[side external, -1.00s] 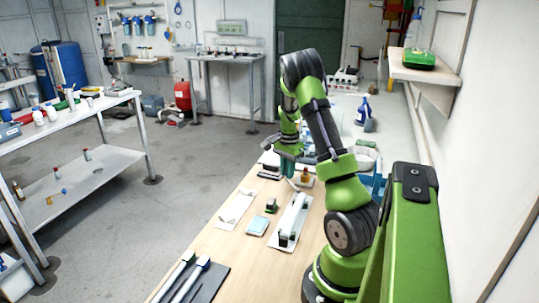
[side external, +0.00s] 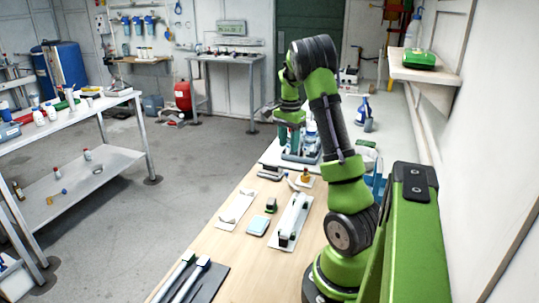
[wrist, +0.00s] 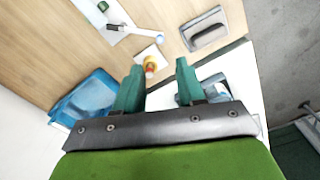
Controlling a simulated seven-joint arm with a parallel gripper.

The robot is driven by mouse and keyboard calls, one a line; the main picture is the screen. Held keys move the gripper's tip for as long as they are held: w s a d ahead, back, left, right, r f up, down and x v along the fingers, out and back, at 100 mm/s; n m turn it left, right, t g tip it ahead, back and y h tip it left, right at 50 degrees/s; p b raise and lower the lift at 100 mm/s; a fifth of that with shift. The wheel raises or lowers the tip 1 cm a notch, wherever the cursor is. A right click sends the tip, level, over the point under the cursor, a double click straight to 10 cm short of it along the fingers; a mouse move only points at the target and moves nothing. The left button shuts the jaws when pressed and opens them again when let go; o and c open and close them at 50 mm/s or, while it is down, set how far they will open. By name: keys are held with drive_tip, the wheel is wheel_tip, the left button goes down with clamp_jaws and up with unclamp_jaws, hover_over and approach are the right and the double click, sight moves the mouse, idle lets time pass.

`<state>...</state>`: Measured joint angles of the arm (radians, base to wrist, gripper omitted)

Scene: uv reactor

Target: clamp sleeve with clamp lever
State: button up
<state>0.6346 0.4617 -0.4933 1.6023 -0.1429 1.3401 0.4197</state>
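A long white assembly (side external: 293,219) with dark end pieces lies on the wooden bench, left of my arm base. Part of a white assembly with a lever-like arm (wrist: 118,27) shows at the top of the wrist view. I cannot tell for certain which parts are the sleeve and the clamp lever.
A small orange-capped bottle (wrist: 150,66) stands on a white square. A grey-framed block (wrist: 206,31) lies nearby. A blue bin (wrist: 88,99) is at the bench side.

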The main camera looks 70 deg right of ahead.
wheel_tip(320, 180, up, 6)
drive_tip(key=shift+r, duration=0.1)
idle(0.4)
drive_tip(key=w+a+r+n+t, duration=0.1)
drive_tip(key=w+a+n+t, duration=0.3)
drive_tip(key=a, duration=0.6)
drive_tip(key=w+a+n, duration=0.2)
drive_tip(key=a+n, duration=0.4)
drive_tip(key=a, duration=0.5)
drive_tip(key=s+a+r+n+t+y, duration=0.1)
drive_tip(key=s+a+n, duration=0.2)
drive_tip(key=a, duration=0.7)
drive_tip(key=s+a+r+n+t+y, duration=0.1)
drive_tip(key=s+a+n+t, duration=0.1)
drive_tip(key=a+n, duration=0.3)
drive_tip(key=s+a, duration=0.1)
drive_tip(key=a, duration=0.3)
drive_tip(key=shift+s+a+r+n, duration=0.15)
drive_tip(key=shift+a+r+n, duration=0.15)
drive_tip(key=shift+a, duration=0.05)
